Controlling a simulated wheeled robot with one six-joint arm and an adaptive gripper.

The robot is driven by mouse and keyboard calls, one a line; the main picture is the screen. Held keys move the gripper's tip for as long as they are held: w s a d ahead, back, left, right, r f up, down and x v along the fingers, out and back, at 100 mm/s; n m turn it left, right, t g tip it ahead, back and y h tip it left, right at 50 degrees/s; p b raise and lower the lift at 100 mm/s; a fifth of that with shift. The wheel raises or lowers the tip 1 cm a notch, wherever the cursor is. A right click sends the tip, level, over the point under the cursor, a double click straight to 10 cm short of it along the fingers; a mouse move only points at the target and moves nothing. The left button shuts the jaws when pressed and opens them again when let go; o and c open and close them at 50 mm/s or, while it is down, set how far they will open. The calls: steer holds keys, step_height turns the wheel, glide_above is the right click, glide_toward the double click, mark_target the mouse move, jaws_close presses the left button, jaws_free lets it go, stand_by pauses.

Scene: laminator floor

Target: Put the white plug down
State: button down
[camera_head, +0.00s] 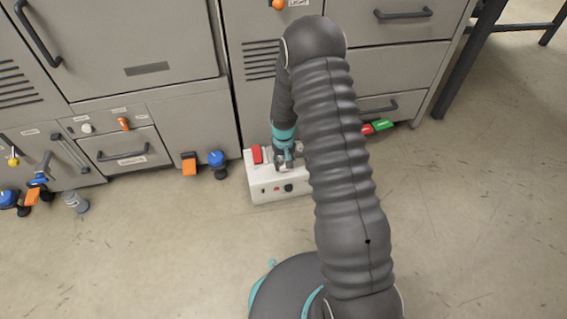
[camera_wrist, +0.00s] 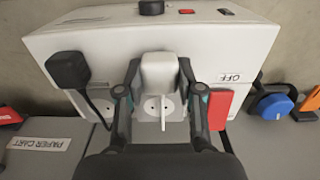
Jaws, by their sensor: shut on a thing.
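The white plug (camera_wrist: 162,72) sits between the two fingertips of my gripper (camera_wrist: 159,82) in the wrist view. My gripper is shut on it. The plug is over the white power box (camera_wrist: 110,42), close to a pale round socket face (camera_wrist: 153,106) with dark holes. I cannot tell whether the plug touches the box. In the head view my gripper (camera_head: 286,158) is at the top of the white box (camera_head: 265,187), which stands on the floor against the cabinets. The plug cannot be made out there.
The box carries a black plug (camera_wrist: 68,70) with a cord on the left and a red switch (camera_wrist: 219,106) on the right. Blue and orange parts (camera_head: 217,160) lie left of the box. Red and green parts (camera_head: 380,125) lie to its right. The front floor is mostly clear.

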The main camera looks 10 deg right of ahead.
steer(key=shift+f+b, duration=0.3)
steer(key=shift+f, duration=0.15)
steer(key=shift+f, duration=0.15)
steer(key=c, duration=0.7)
jaws_free()
steer(key=shift+c, duration=0.2)
